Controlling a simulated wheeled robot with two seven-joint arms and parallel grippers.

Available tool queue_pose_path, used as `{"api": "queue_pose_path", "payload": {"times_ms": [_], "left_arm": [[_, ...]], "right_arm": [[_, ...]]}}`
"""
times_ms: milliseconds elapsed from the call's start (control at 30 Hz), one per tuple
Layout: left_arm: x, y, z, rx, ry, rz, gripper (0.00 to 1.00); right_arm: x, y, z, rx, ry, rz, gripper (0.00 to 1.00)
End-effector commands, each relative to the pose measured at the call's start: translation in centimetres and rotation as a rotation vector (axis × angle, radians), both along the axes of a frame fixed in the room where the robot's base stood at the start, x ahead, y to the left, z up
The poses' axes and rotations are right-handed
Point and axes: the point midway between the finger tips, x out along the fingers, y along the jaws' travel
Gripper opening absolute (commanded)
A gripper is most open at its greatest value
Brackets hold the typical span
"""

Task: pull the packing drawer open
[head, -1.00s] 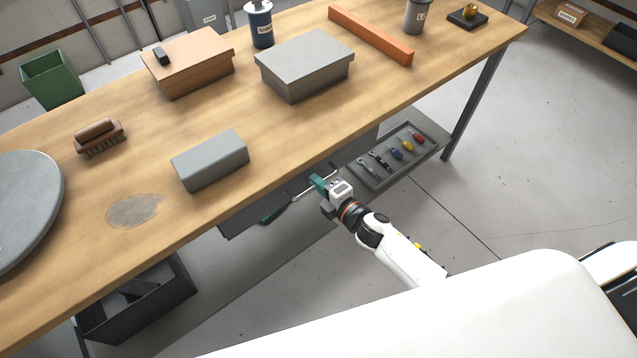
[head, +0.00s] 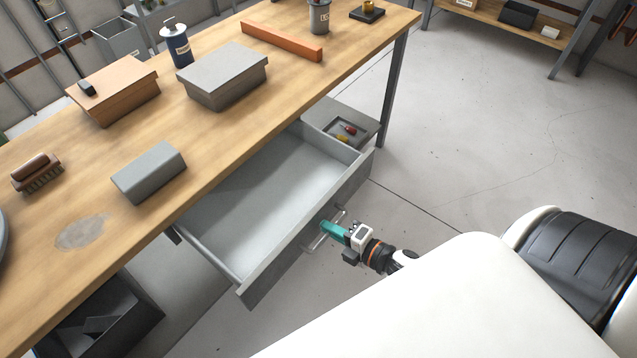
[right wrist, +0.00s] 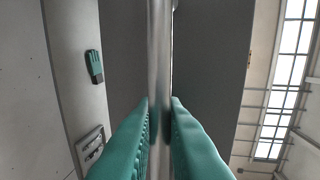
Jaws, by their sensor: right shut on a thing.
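The packing drawer (head: 262,192) stands well out from under the front edge of the wooden bench in the head view. Its grey inside is visible and looks empty. Its bar handle (head: 318,243) runs along the outside of the drawer front. My right gripper (head: 328,231), with teal fingers, is at the middle of the handle. In the right wrist view the metal handle bar (right wrist: 160,60) passes between the two teal fingertips (right wrist: 160,103), which are shut on it. My left gripper is not in view.
The wooden bench (head: 200,130) carries a grey lidded box (head: 225,78), a grey block (head: 149,172), a cardboard box (head: 115,92) and an orange bar (head: 281,41). A tool tray (head: 347,133) sits beyond the drawer. Open floor (head: 480,150) lies to the right.

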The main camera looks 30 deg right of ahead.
Motion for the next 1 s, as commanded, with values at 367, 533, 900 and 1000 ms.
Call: {"api": "queue_pose_path", "payload": {"times_ms": [367, 533, 900, 1000], "left_arm": [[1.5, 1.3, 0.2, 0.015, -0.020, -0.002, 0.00], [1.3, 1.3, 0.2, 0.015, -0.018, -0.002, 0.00], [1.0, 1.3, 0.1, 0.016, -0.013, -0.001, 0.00], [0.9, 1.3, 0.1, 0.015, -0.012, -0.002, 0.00]], "right_arm": [[-1.9, -0.8, 0.1, 0.001, -0.002, -0.003, 0.00], [-1.9, -0.8, 0.1, 0.001, -0.002, -0.003, 0.00], [-1.9, -0.8, 0.1, 0.001, -0.002, -0.002, 0.16], [-2.2, -0.9, 0.1, 0.001, -0.001, -0.002, 0.16]]}}
